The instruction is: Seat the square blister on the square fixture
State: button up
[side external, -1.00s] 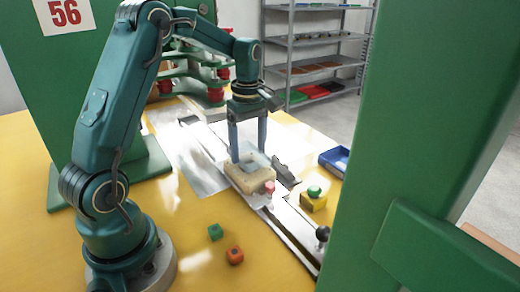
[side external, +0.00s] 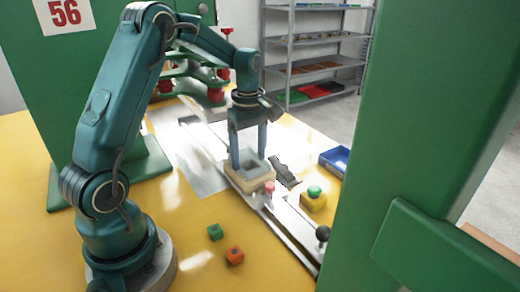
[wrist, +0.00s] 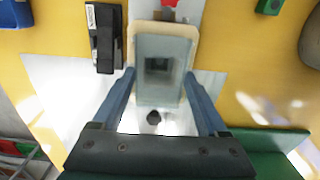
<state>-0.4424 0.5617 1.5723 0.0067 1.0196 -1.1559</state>
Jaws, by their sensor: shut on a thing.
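The square blister (side external: 254,163) is a grey, see-through tray with a square hollow. In the wrist view the blister (wrist: 165,97) lies between my two blue fingers. The cream square fixture (side external: 256,186) is directly below it on the metal rail. In the wrist view a rim of the fixture (wrist: 196,42) shows around the blister. My gripper (side external: 249,160) is shut on the blister, with its fingers pointing down; it also shows in the wrist view (wrist: 160,76). I cannot tell whether the blister rests fully on the fixture or slightly above it.
A red knob (side external: 269,187) stands at the fixture's front. A black tool (side external: 285,175) lies beside it, near a yellow box with a green button (side external: 313,201) and a blue bin (side external: 335,160). A green post (side external: 415,140) blocks the right.

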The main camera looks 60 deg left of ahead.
jog(key=shift+f, duration=0.2)
dwell(0.3)
jog(key=o, duration=0.9)
jog(key=shift+c, duration=1.1)
jog(key=shift+r, duration=0.15)
notch_tip(320, 180, up, 7)
jog(key=shift+d, duration=0.1)
